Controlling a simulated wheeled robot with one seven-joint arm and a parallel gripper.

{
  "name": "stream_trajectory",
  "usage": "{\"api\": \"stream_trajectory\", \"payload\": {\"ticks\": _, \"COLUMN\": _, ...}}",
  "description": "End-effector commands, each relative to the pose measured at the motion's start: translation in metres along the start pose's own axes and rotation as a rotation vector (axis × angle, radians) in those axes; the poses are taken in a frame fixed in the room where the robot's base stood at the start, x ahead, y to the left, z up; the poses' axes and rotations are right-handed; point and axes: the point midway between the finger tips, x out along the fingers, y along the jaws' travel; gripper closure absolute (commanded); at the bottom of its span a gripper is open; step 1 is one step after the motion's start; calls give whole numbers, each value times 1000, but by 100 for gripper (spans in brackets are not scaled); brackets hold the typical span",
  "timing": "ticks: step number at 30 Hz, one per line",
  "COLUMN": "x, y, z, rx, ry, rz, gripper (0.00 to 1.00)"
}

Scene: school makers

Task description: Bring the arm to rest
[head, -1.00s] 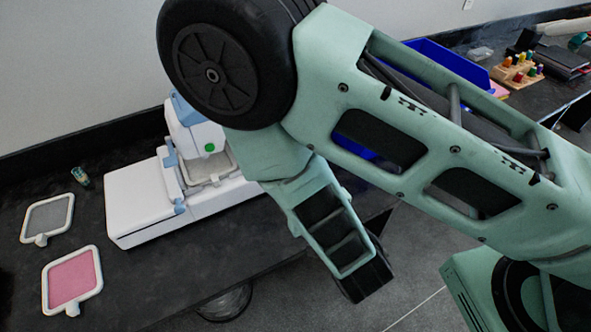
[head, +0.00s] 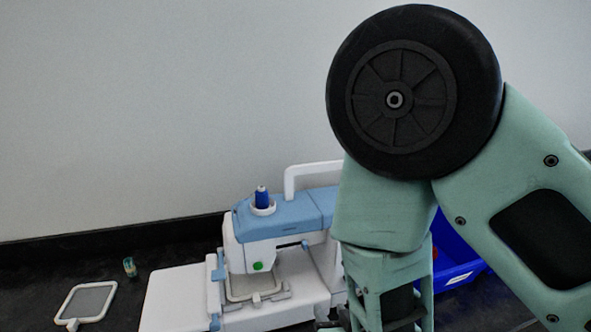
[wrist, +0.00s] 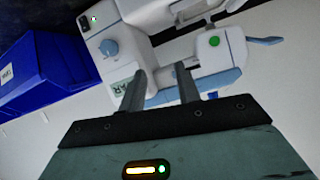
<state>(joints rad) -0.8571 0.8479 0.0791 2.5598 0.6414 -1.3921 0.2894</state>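My gripper (wrist: 160,82) shows in the wrist view with its two dark fingers apart and nothing visible between them. Beyond the fingers is a white and blue embroidery machine (wrist: 150,25), tilted in that view; I cannot tell the distance to it. In the head view my green arm (head: 385,215) is bent, with its large black joint high and the link below it hanging down. The gripper itself is hidden or out of frame there. The embroidery machine (head: 280,222) stands left of my arm, which hides its right side.
A blue bin (head: 455,262) stands behind my arm at the right and also shows in the wrist view (wrist: 40,62). A hoop with a grey centre (head: 86,301) and a small thread spool (head: 129,267) lie on the dark table at the left. The wall above is bare.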

Motion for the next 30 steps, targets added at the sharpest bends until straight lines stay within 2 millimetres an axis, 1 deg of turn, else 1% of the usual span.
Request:
{"api": "stream_trajectory", "payload": {"ticks": 1, "x": 0, "y": -6, "z": -4, "rx": 28, "ry": -71, "rz": -9, "gripper": 67}}
{"api": "stream_trajectory", "payload": {"ticks": 4, "x": -7, "y": -19, "z": -3, "rx": 47, "ry": -231, "rz": -39, "gripper": 67}}
{"api": "stream_trajectory", "payload": {"ticks": 8, "x": -28, "y": -34, "z": -6, "rx": 31, "ry": -424, "rz": -97, "gripper": 67}}
{"api": "stream_trajectory", "payload": {"ticks": 11, "x": -51, "y": -42, "z": -11, "rx": -13, "ry": -560, "rz": -148, "gripper": 67}}
{"api": "stream_trajectory", "payload": {"ticks": 12, "x": -62, "y": -43, "z": -13, "rx": -39, "ry": -612, "rz": -169, "gripper": 67}}
{"api": "stream_trajectory", "payload": {"ticks": 14, "x": -79, "y": -43, "z": -18, "rx": -82, "ry": -685, "rz": -195, "gripper": 67}}
{"api": "stream_trajectory", "payload": {"ticks": 17, "x": -110, "y": -38, "z": -26, "rx": -173, "ry": -802, "rz": -228, "gripper": 67}}
{"api": "stream_trajectory", "payload": {"ticks": 21, "x": -156, "y": -19, "z": -37, "rx": -316, "ry": -947, "rz": -243, "gripper": 67}}
{"api": "stream_trajectory", "payload": {"ticks": 24, "x": -182, "y": -2, "z": -43, "rx": -405, "ry": -1028, "rz": -232, "gripper": 67}}
{"api": "stream_trajectory", "payload": {"ticks": 27, "x": -202, "y": 10, "z": -48, "rx": -466, "ry": -1086, "rz": -215, "gripper": 67}}
{"api": "stream_trajectory", "payload": {"ticks": 30, "x": -212, "y": 18, "z": -50, "rx": -499, "ry": -1119, "rz": -203, "gripper": 67}}
